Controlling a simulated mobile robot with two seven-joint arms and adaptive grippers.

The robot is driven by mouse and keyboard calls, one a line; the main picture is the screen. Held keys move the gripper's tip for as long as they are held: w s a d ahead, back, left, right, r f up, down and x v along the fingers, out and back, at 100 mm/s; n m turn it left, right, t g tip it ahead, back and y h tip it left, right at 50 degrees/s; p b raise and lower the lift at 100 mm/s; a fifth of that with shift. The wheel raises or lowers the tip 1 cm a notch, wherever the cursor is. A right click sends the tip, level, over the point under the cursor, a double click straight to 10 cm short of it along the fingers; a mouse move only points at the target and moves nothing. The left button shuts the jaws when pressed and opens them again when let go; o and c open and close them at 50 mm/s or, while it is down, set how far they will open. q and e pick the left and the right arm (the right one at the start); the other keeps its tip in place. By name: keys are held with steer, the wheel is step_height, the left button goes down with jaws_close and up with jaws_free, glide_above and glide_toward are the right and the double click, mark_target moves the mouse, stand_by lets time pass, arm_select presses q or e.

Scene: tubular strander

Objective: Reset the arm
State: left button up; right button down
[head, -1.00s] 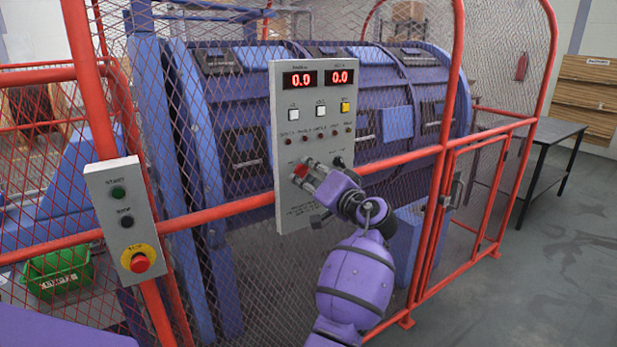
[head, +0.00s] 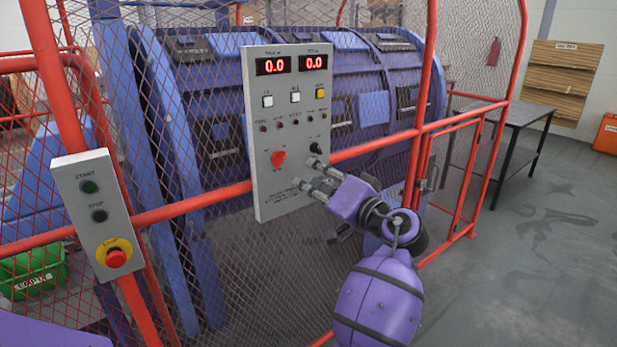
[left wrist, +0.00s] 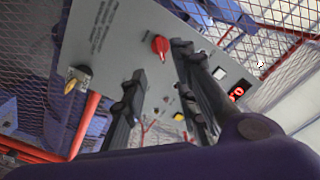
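My left gripper (head: 311,176) is open and empty in front of the lower right part of the grey control panel (head: 270,205). In the left wrist view its two dark fingers (left wrist: 158,80) stand apart with nothing between the tips. The red knob (head: 278,158) on the panel is clear of the fingers, to their upper left; it also shows in the left wrist view (left wrist: 160,45). A black knob (head: 316,148) sits to its upper right. Both red displays (head: 274,66) read 0.0. My right gripper is in neither view.
Red fence rails (head: 200,204) and mesh stand before the blue strander (head: 215,115). A grey box (head: 103,214) at left has START and STOP buttons and a red emergency button (head: 116,258). A dark table (head: 500,112) stands at right, with open floor (head: 530,250) before it.

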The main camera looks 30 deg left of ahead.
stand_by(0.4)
arm_select(q)
steer(key=w+d+f+m+t+h, duration=0.5)
steer(key=w+d+t+h, duration=0.2)
steer(key=d, duration=0.1)
steer(key=s+d+f+m+h+p, duration=0.15)
steer(key=s+f+h, duration=0.25)
steer(key=f, duration=0.5)
steer(key=s+d+f+m+h, duration=0.1)
steer(key=s+d+f+h, duration=0.25)
steer(key=f, duration=0.45)
steer(key=s+f+n+g+p, duration=0.1)
steer(key=s+f, duration=0.6)
steer(key=s, duration=0.7)
steer(key=s+f+g+h, duration=0.1)
steer(key=s+f+g, duration=0.1)
steer(key=s+f, duration=0.6)
steer(key=s+f+n+g+h+p, duration=0.1)
steer(key=s+f, duration=0.6)
steer(key=s, duration=1.3)
steer(key=shift+s+a+f+n+g+p, duration=0.3)
steer(key=shift+f+n+g, duration=0.1)
steer(key=shift+g, duration=0.3)
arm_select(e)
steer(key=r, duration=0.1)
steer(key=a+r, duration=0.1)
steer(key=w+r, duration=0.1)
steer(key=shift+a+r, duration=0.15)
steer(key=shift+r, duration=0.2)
